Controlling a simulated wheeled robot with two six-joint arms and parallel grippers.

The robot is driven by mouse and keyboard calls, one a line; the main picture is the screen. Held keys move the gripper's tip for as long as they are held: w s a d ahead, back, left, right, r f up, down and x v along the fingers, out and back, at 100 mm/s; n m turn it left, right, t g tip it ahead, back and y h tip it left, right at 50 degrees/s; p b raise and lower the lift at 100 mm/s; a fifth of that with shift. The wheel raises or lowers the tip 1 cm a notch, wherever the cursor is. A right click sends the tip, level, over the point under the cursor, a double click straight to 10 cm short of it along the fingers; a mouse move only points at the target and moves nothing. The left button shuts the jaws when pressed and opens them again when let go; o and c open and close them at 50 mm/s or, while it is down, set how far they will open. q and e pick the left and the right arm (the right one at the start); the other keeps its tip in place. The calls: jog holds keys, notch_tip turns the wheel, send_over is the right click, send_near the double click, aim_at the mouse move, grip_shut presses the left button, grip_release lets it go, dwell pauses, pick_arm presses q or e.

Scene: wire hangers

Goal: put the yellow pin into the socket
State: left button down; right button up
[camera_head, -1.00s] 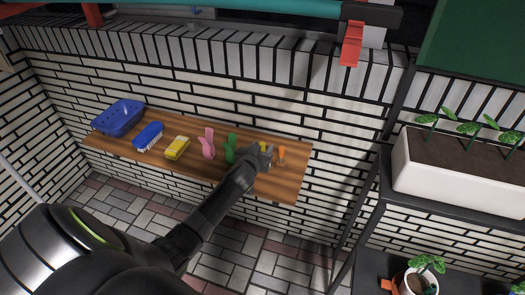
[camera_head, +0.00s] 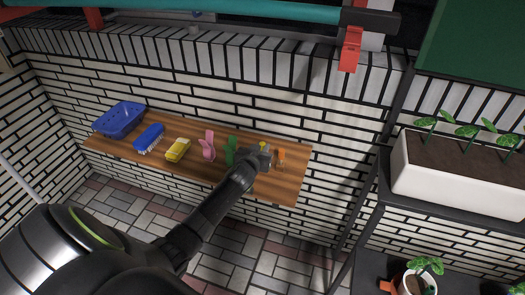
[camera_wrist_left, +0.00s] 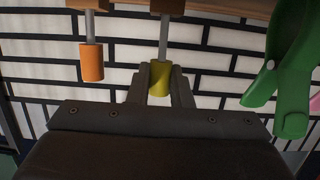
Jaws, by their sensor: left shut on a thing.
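The yellow pin (camera_wrist_left: 159,79) is between the two fingers of my left gripper (camera_wrist_left: 160,88) in the left wrist view. The gripper is shut on its yellow end. A thin metal shaft runs from that end to a small wooden block at the picture's top edge. In the head view, only a bit of the yellow pin (camera_head: 263,146) shows beside my left gripper (camera_head: 262,158), over the right part of the wooden shelf. I cannot make out with certainty which thing is the socket. My right gripper is not in view.
An orange pin (camera_head: 281,155) stands right of the gripper. A brick wall stands behind.

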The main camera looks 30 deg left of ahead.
pick_arm(q)
jog(key=shift+r+p, duration=1.25)
jog(key=shift+r, duration=0.35)
jog(key=f+p+v, duration=0.2)
jog(key=v, duration=0.6)
jog(key=shift+s+r, duration=0.25)
jog(key=shift+s, duration=0.4)
jog(key=shift+d, duration=0.15)
dwell(0.3)
